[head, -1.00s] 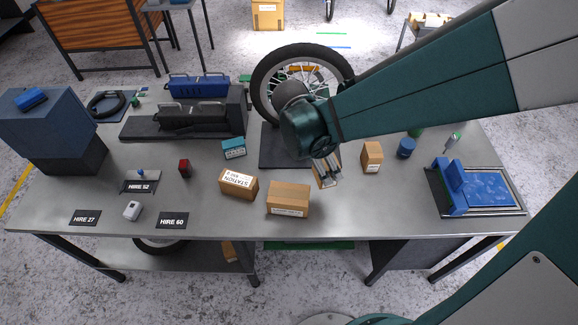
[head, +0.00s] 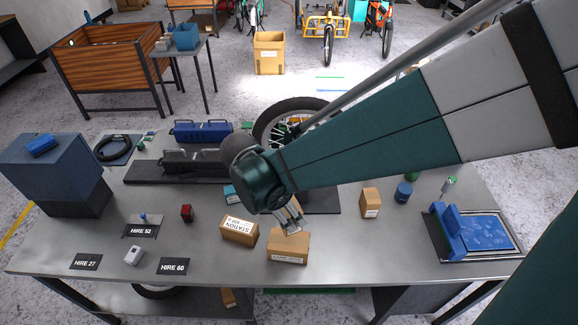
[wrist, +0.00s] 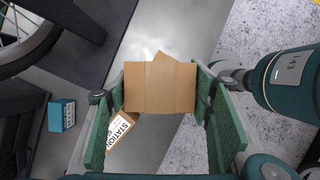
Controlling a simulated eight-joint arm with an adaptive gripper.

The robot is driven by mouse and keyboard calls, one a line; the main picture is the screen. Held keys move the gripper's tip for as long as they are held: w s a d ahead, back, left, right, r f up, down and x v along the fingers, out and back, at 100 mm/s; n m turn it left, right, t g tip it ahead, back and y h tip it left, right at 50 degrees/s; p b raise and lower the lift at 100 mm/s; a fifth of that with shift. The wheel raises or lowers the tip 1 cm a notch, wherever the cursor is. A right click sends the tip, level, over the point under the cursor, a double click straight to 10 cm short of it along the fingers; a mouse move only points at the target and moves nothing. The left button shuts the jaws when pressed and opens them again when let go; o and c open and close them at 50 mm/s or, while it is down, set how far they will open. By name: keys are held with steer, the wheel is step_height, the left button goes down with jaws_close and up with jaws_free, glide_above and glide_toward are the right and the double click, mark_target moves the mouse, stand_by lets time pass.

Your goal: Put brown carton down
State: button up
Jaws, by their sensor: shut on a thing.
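My gripper (head: 290,226) is shut on a brown carton (wrist: 160,90). The wrist view shows it between the two green fingers, with a paler tape band across its middle. In the head view the held carton is mostly hidden behind the gripper. The fingertips appear just behind and over another brown carton (head: 288,249) on the workbench (head: 330,262). A brown corner shows past the held carton in the wrist view. I cannot tell how high the held carton is above the bench.
A carton marked STATION (head: 239,231) stands just left of the gripper. Another small carton (head: 370,203) stands to the right, near a blue cylinder (head: 404,192) and a blue tray (head: 486,235). Bare bench lies between the front carton and the blue tray.

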steer(key=shift+f, duration=0.1)
glide_above(289, 240)
steer(key=shift+f, duration=2.8)
steer(key=shift+f, duration=0.15)
steer(key=shift+f, duration=1.95)
steer(key=shift+f, duration=0.1)
steer(key=o, duration=0.6)
steer(key=shift+f+b, duration=0.1)
steer(key=shift+b, duration=0.25)
steer(key=shift+c, duration=0.2)
steer(key=o, duration=0.4)
steer(key=shift+r+p, duration=0.3)
